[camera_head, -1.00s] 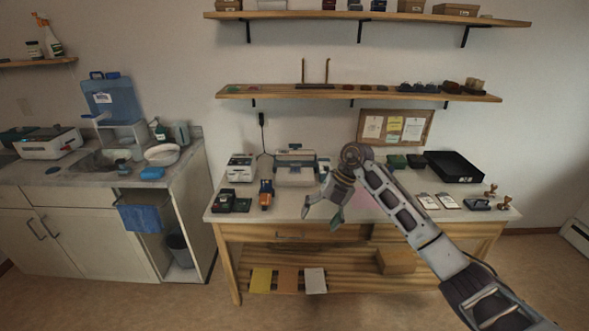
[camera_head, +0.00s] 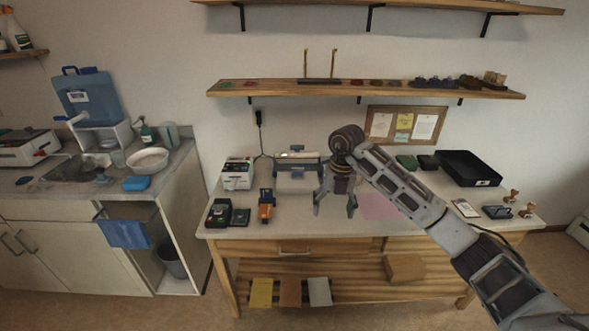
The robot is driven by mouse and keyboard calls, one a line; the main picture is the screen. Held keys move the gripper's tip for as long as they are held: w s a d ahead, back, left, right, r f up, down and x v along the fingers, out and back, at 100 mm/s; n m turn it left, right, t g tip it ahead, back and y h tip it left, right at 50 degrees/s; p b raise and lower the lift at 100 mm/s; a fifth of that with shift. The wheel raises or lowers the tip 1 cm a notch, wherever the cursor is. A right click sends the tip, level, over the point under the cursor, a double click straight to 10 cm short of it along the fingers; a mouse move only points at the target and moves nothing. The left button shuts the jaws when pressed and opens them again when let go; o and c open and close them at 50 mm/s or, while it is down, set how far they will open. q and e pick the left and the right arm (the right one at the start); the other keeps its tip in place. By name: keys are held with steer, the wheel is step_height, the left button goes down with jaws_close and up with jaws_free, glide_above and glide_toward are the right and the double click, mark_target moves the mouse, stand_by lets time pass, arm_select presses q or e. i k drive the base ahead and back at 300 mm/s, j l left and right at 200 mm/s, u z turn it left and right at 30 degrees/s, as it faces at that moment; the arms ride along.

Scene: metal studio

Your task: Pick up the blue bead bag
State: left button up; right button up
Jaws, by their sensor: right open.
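I cannot clearly make out a blue bead bag. Several small dark bluish lumps (camera_head: 435,83) sit on the lower wall shelf, toward its right part; they are too small to tell what they are. My right gripper (camera_head: 335,207) hangs fingers-down in front of the workbench, with its fingers apart and nothing between them. It appears lower than the shelf and in front of the grey machine (camera_head: 297,181), partly covering it. My left gripper is out of the picture.
The lower shelf (camera_head: 300,90) also carries small flat pieces, a stand with two upright rods (camera_head: 320,66) and brown items (camera_head: 492,79). The workbench (camera_head: 285,228) holds devices, a pink sheet (camera_head: 380,206) and a black tray (camera_head: 470,168). A sink counter stands left.

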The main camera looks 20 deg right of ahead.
mark_target(297, 173)
steer(key=i, duration=1.35)
